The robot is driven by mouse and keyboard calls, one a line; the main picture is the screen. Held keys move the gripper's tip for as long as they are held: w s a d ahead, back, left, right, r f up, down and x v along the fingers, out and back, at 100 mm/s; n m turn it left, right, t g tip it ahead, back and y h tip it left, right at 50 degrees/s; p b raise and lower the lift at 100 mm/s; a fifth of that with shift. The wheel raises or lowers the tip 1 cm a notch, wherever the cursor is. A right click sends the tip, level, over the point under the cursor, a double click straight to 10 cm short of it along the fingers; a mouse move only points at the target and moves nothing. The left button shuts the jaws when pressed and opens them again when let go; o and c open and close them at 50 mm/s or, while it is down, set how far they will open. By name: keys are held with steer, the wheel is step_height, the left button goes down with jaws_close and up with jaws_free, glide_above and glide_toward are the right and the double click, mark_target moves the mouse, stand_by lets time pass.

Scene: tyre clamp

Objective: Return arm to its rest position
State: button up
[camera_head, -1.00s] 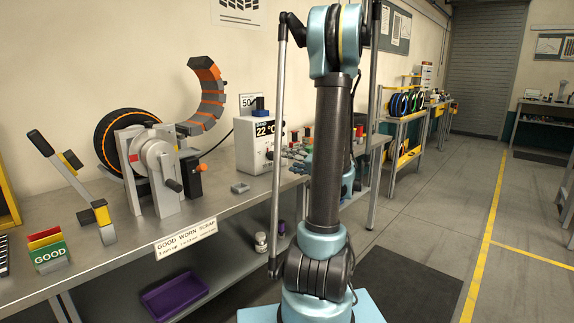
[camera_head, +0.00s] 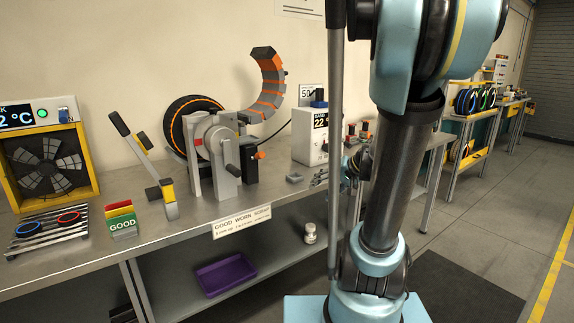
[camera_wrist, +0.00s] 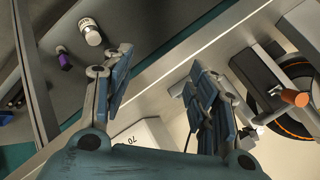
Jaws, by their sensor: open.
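My arm stands upright in the right half of the head view, its large joint close to the camera and its dark forearm link running down. In the wrist view my gripper (camera_wrist: 160,85) has its two jointed blue-grey fingers spread apart, with nothing between them. The fingers hang over the bench edge and the lower shelf. In the head view the gripper is mostly hidden behind my arm link, so its exact place cannot be told there.
The tyre clamp (camera_head: 222,150) with its tyre (camera_head: 177,125) and orange arc (camera_head: 270,85) stands on the bench. A purple tray (camera_head: 225,272) and white jar (camera_head: 310,233) sit below. Floor at right is clear.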

steer(key=s+d+f+n+g+h, duration=0.1)
steer(key=s+d+f+g+h, duration=0.1)
steer(key=s, duration=0.7)
steer(key=s+d+f+n+g+h, duration=0.1)
steer(key=s+d+f+h, duration=0.3)
steer(key=s, duration=0.5)
steer(key=shift+s+f+g+h, duration=0.25)
steer(key=shift+s+g+h, duration=0.15)
steer(key=shift+g, duration=0.1)
